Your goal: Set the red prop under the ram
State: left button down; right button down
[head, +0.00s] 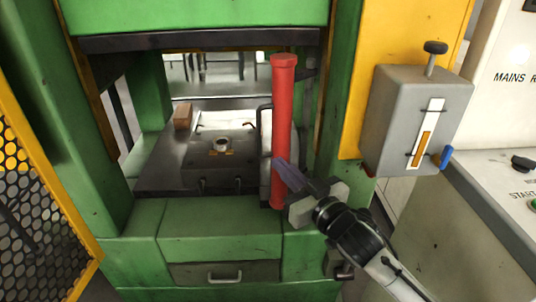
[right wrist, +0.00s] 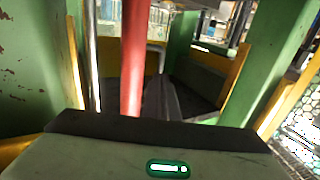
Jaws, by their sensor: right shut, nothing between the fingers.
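The red prop (head: 283,125) is a tall red post with a wider cap, standing upright at the right side of the green press opening. It also shows in the right wrist view (right wrist: 134,55), just left of my fingers. My right gripper (head: 288,176) is shut and empty, its fingers overlapping the lower part of the prop in the head view. Whether they touch it I cannot tell. The fingers show together in the right wrist view (right wrist: 160,97). The ram appears to be the green block with a dark lower edge (head: 190,40) above the bed. My left gripper is out of view.
The dark press bed (head: 165,165) carries a small brown block (head: 183,116) and a round metal piece (head: 221,145). A grey box (head: 400,110) with a knob and blue lever is at right. A yellow mesh guard (head: 40,190) is at left. The bed's left part is mostly clear.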

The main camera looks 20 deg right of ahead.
aim_at(261, 147)
jog(key=w, duration=0.2)
jog(key=w+a, duration=0.1)
jog(key=w, duration=0.2)
jog(key=shift+w, duration=0.35)
jog(key=shift+w+a, duration=0.15)
jog(key=shift+w, duration=0.3)
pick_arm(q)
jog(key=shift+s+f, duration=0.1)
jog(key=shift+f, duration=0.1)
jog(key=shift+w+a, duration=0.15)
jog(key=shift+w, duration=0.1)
pick_arm(e)
jog(key=shift+f, duration=0.1)
